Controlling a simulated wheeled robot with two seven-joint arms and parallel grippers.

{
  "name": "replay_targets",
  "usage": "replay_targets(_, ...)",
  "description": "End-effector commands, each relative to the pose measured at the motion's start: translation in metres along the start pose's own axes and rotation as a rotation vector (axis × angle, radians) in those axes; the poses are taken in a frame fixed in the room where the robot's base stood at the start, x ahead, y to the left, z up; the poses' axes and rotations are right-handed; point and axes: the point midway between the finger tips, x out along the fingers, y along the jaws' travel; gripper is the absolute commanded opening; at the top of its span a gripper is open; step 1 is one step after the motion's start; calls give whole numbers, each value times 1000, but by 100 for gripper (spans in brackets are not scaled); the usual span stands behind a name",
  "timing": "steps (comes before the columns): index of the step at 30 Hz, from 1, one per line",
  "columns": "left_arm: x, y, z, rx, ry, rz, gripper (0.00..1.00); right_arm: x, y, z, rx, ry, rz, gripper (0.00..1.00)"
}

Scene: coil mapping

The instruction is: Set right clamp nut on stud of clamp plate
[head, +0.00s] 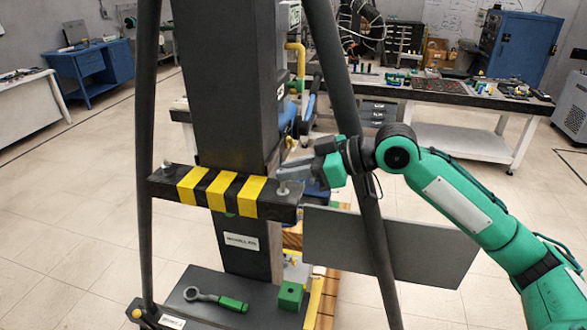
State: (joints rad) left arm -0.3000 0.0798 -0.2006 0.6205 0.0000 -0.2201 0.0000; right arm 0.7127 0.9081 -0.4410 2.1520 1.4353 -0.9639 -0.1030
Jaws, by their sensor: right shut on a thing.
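The clamp plate (222,189) is a black bar with yellow stripes, lying across the front of a dark upright column. A short light stud (285,188) stands at its right end, and another stud (166,166) at its left end. My right gripper (281,172) comes in from the right, with its fingertips just above the right stud. It is shut on the right clamp nut, which is too small and too covered by the fingers to make out. I cannot tell whether the nut touches the stud. My left gripper is not in view.
Dark slanted posts stand left (146,130) and right (352,130) of the column, the right one close to my right wrist. A grey panel (425,246) lies below my right arm. A green-handled wrench (216,299) and a green block (290,295) rest on the base.

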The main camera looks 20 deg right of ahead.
Motion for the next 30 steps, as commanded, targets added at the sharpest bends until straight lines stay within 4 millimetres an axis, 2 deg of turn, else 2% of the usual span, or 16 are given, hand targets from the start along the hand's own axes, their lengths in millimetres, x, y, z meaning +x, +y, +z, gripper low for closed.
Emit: replay_targets(30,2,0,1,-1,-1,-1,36,4,0,8,1,-2,2,0)
